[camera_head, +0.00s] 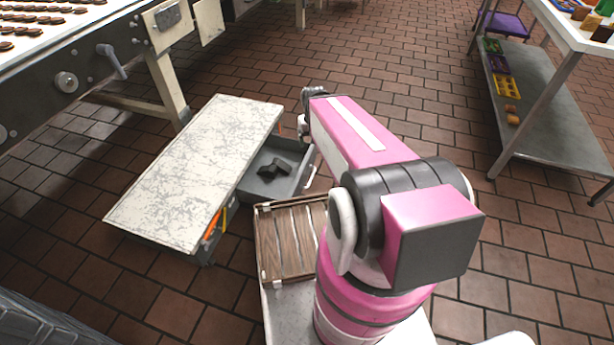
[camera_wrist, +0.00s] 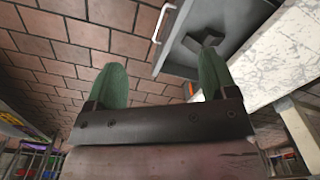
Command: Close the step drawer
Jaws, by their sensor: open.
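The step (camera_head: 190,170) is low, with a worn white top, and stands on the tiled floor at left in the head view. Its grey drawer (camera_head: 297,182) is pulled out on the right side, with a pale handle (camera_head: 312,170) on its front. A dark object (camera_head: 272,167) lies in the drawer. In the wrist view the drawer (camera_wrist: 178,62) and its handle (camera_wrist: 163,22) show beyond my gripper (camera_wrist: 162,78). Its two green fingers are spread apart with nothing between them. In the head view my arm hides most of the gripper, near the drawer's front.
A wooden slatted crate (camera_head: 290,240) sits close in front of the drawer, beside my arm. A conveyor (camera_head: 95,65) with round sweets stands at upper left. A metal shelf table (camera_head: 545,100) stands at right. Tiled floor (camera_head: 400,60) is open beyond my arm.

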